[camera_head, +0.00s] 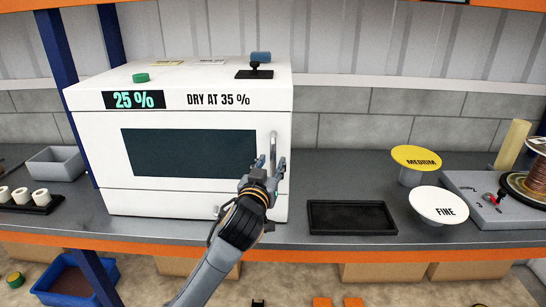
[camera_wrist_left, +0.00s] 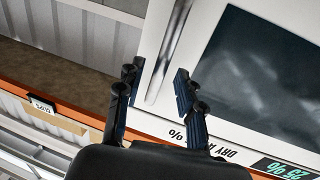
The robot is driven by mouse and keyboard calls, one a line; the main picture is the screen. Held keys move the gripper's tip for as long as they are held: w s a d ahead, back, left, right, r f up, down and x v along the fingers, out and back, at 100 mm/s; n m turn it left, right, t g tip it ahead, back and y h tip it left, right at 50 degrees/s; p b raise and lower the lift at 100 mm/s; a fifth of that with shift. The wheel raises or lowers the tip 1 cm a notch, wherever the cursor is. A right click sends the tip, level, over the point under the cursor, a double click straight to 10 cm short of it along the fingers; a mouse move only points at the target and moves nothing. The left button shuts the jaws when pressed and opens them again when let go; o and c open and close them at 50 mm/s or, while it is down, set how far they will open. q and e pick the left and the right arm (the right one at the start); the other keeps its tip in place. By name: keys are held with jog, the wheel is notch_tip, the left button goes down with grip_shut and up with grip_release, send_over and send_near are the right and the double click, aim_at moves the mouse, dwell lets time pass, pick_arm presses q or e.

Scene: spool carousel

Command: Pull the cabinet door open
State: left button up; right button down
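The white cabinet (camera_head: 190,198) stands on the shelf, its front door (camera_head: 265,150) with a dark window looking shut. A vertical metal handle (camera_head: 273,150) is at the door's right side; it also shows in the left wrist view (camera_wrist_left: 172,45). My left gripper (camera_head: 272,168) is at the handle's lower part. In the left wrist view my left gripper (camera_wrist_left: 157,80) is open, with a finger on each side of the handle's line; I cannot tell whether either finger touches it. My right gripper is not in view.
A black tray (camera_head: 350,233) lies right of the cabinet. Beyond it are a yellow "MEDIUM" disc (camera_head: 415,157), a white "FINE" disc (camera_head: 438,203) and a grey spool unit (camera_head: 480,210). A grey bin (camera_head: 55,163) is at left. The orange shelf edge (camera_head: 350,256) runs along the front.

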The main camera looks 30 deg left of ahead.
pick_arm(q)
jog(key=shift+x, duration=1.35)
jog(key=shift+c, duration=0.4)
grip_shut()
